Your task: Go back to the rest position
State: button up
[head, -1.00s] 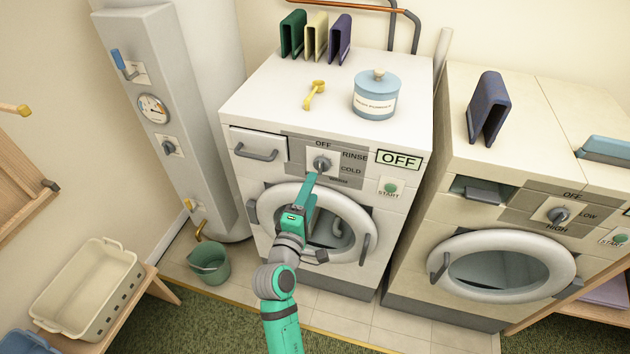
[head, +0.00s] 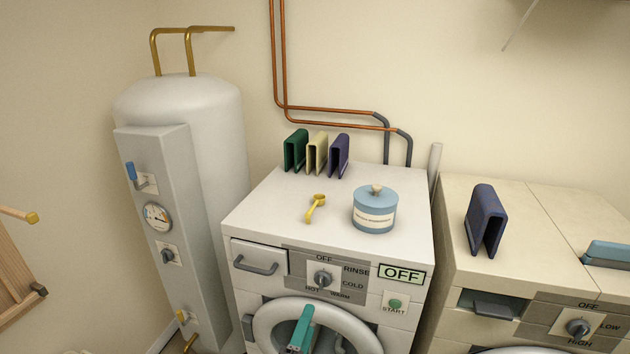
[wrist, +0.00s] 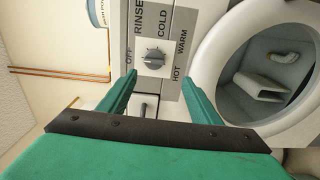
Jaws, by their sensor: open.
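My gripper (head: 304,328) shows at the bottom of the head view, in front of the left washer's round door (head: 268,318). In the wrist view its two green fingers (wrist: 160,98) are spread apart with nothing between them. Beyond them is the washer's dial (wrist: 153,58), apart from the fingers. The dial also shows in the head view (head: 323,279), on a panel marked OFF, RINSE, COLD, WARM and HOT. Most of my arm is below the head view.
On the washer top (head: 270,220) stand a blue lidded jar (head: 374,211), a yellow scoop (head: 315,208) and several folded cloths (head: 317,155). A boiler (head: 200,125) stands left. A second machine (head: 530,225) stands right with a dark blue cloth (head: 486,220). Open air lies above the machines.

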jog(key=s+f+m+g+y, duration=0.1)
jog(key=s+f+m+y, duration=0.1)
jog(key=s+f, duration=0.65)
jog(key=s+f+m+y, duration=0.25)
jog(key=s+f, duration=0.25)
jog(key=s, duration=0.6)
jog(key=s+d+r+m, duration=0.1)
jog(key=s+m, duration=0.4)
jog(key=s, duration=0.5)
jog(key=s+d+r+m, duration=0.1)
jog(key=s+r+m, duration=0.2)
jog(key=s, duration=0.7)
jog(key=shift+s+d+m+g, duration=0.2)
jog(key=shift+s+m+g, duration=0.2)
jog(key=shift+m, duration=0.65)
jog(key=shift+r, duration=0.1)
